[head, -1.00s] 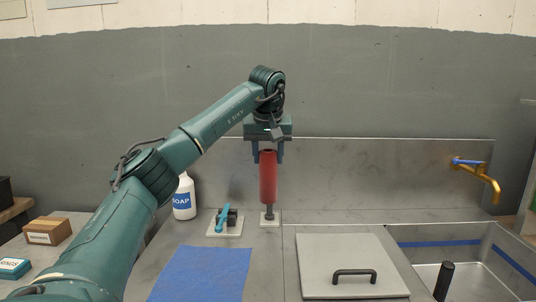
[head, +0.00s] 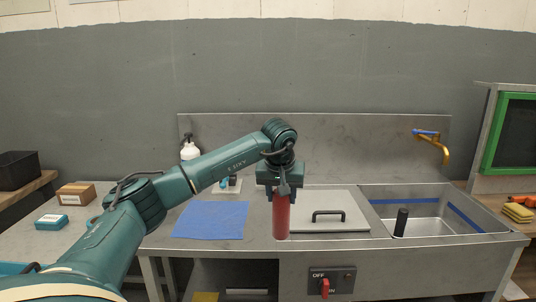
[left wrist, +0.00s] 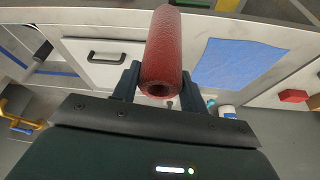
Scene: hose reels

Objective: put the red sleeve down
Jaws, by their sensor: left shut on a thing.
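The red sleeve (head: 281,217) is a red tube with an open bore. My left gripper (head: 281,191) is shut on its upper part and holds it upright over the front strip of the steel counter (head: 255,222), between the blue mat and the lid. Its lower end shows near the counter's front edge; I cannot tell whether it touches. In the left wrist view the sleeve (left wrist: 164,45) sticks out between the fingers (left wrist: 158,88), with its bore towards the camera. My right gripper is not in view.
A blue mat (head: 210,220) lies left of the sleeve. A lid with a black handle (head: 328,214) lies right of it. Further right are a sink (head: 432,222), a black cylinder (head: 401,222) and a brass tap (head: 436,146). A red switch (head: 325,287) is on the counter's front.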

